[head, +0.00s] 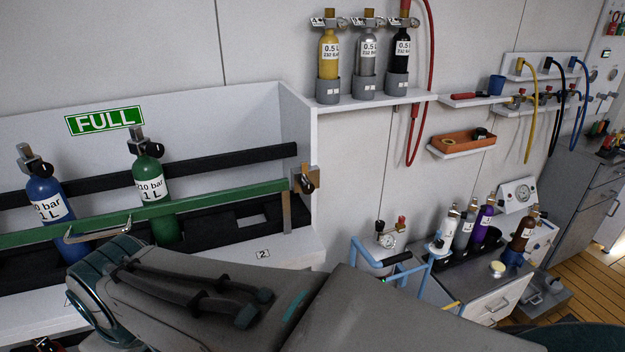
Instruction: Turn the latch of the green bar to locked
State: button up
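The green bar (226,196) runs across the front of the rack marked FULL, in front of a blue bottle (47,198) and a green bottle (149,180). A bent metal handle (97,231) sits on the bar's left part. At the bar's right end, by the rack's side wall, is a brass-coloured latch block (297,184) with a dark round knob (308,187). I cannot tell from here whether the latch is locked. My arm crosses the bottom of the view, below and in front of the bar. My gripper does not show.
The rack's white side wall (298,130) stands just behind the latch. A shelf (375,101) with several small bottles is above right, with a red hose (432,75) hanging from it. A blue tubular frame (365,252) and a bottle cabinet (490,300) stand to the right.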

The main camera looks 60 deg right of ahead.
aim_at(306, 185)
jog(key=z, duration=0.95)
jog(key=k, duration=0.3)
jog(key=z, duration=0.9)
jog(key=i, duration=0.5)
jog(key=z, duration=1.7)
jog(key=k, duration=1.05)
jog(key=u, duration=1.1)
jog(key=i, duration=0.5)
jog(key=z, duration=0.05)
